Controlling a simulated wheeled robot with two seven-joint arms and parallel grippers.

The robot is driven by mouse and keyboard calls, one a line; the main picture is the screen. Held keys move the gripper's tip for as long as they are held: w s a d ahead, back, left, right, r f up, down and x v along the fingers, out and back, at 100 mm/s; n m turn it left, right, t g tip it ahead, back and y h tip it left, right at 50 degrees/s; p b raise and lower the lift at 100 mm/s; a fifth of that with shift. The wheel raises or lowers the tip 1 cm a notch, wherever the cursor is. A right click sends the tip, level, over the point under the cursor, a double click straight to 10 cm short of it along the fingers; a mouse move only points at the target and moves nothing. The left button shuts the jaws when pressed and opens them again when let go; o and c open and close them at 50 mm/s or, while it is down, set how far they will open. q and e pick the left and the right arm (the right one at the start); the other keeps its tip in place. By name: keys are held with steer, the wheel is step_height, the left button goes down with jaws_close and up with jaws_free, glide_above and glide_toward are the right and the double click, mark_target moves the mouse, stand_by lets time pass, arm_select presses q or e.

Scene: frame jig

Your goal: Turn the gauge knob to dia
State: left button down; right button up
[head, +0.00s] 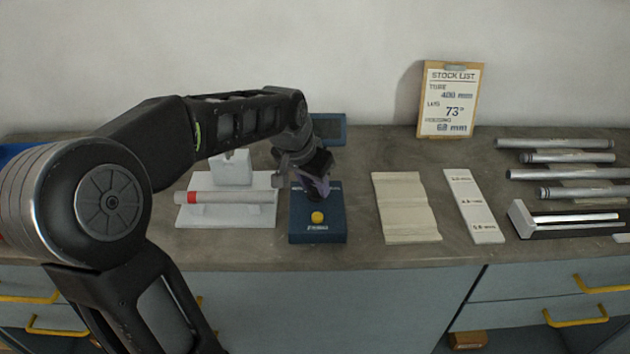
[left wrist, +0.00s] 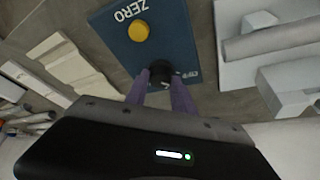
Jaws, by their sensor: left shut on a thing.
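The gauge is a dark blue box (head: 300,230) on the counter, with a yellow button (head: 317,217) near its front edge. In the left wrist view the blue gauge face (left wrist: 170,45) shows the word ZERO by the yellow button (left wrist: 138,31). The black knob (left wrist: 161,70) sits between the purple fingertips of my left gripper (left wrist: 162,80), which is shut on it. In the head view my left gripper (head: 314,186) comes down over the back of the gauge and hides the knob. The knob's pointing direction cannot be read. My right gripper is not in view.
A white fixture (head: 255,215) with a red-ended tube (head: 230,197) stands left of the gauge. A cream grooved block (head: 405,208) and a white labelled strip (head: 473,205) lie to the right. Several metal tubes (head: 560,174) lie further right. A stock list sign (head: 450,100) stands behind.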

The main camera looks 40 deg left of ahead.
arm_select(q)
steer(key=shift+m+h, duration=0.3)
steer(key=shift+m, duration=0.5)
steer(key=shift+a+m+h, duration=0.1)
steer(key=shift+m+h, duration=0.3)
steer(key=shift+m, duration=0.5)
steer(key=m+h, duration=0.1)
steer(key=m, duration=0.2)
steer(key=shift+w+a+f+g+b, duration=0.1)
steer(key=shift+a+g+b, duration=0.05)
steer(key=shift+g+b, duration=0.2)
steer(key=shift+m+h, duration=0.5)
steer(key=shift+m, duration=0.9)
steer(key=shift+g, duration=0.35)
steer(key=c, duration=1.1)
jaws_free()
